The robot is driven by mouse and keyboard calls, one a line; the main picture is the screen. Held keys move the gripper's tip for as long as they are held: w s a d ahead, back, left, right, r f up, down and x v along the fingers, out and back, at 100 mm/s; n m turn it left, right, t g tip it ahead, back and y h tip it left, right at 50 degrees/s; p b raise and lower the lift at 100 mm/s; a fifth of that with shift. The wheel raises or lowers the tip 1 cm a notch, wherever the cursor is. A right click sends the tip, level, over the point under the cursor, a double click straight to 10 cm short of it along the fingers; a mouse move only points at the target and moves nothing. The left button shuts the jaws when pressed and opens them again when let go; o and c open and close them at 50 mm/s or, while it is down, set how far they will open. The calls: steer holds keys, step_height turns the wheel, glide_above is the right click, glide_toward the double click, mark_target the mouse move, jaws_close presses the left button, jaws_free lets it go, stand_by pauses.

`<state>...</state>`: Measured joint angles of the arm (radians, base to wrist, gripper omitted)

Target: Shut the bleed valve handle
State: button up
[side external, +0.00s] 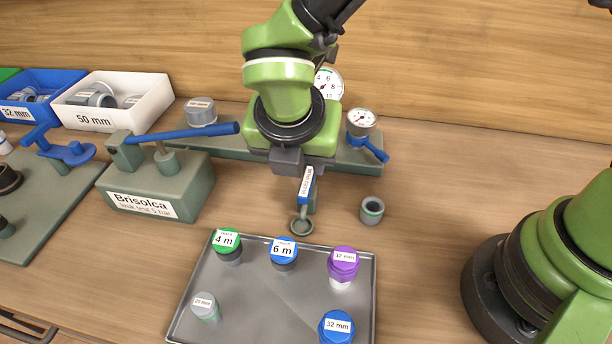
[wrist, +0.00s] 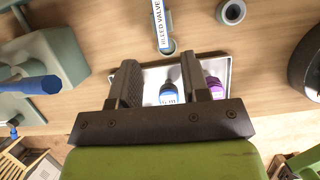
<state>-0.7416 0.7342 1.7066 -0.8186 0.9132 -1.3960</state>
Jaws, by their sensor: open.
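The bleed valve handle (side external: 306,190) is a blue lever with a white "BLEED VALVE" label. In the side view it points away from the grey-green manifold bar (side external: 228,148) toward the tray, and my gripper hides its far end. A grey-green ring (side external: 302,226) sits by its near end. In the wrist view the handle (wrist: 161,22) runs in from the top edge, beyond my fingertips and apart from them. My gripper (side external: 302,163) is above the manifold side of the handle. In the wrist view its jaws (wrist: 167,78) are open, with nothing held between them.
A metal tray (side external: 260,312) holds several capped fittings in front. A loose grey fitting (side external: 372,210) stands right of the handle. A gauge with a blue lever (side external: 370,150) is to the right. The Brisolca pump (side external: 160,185), with its long blue lever, stands left.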

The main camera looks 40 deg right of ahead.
mark_target(306, 182)
steer(key=x, duration=0.8)
steer(key=shift+d+f, duration=0.1)
steer(key=shift+f, duration=0.25)
jaws_close()
